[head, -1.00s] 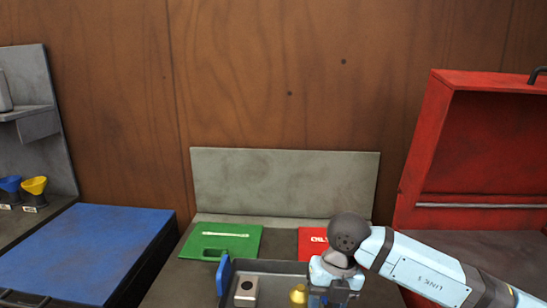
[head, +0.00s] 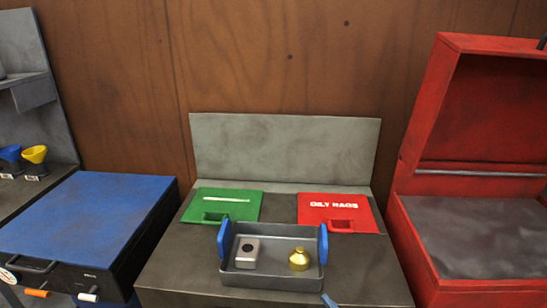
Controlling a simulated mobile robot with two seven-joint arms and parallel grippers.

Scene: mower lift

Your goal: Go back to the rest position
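Neither of my grippers shows in the head view. A small light blue piece at the bottom edge, just below the tray, looks like part of my arm, but I cannot tell which part. A grey tray (head: 272,281) with blue end handles stands on the dark bench. It holds a silver block with a dark hole (head: 247,253) on its left side and a brass, bell-shaped piece (head: 299,259) on its right side.
Behind the tray lie a green lid (head: 215,200) and a red "OILY RAGS" lid (head: 338,208). A blue-topped cabinet (head: 85,222) stands left, with blue and yellow funnels (head: 35,154) behind. An open red chest (head: 470,225) stands right.

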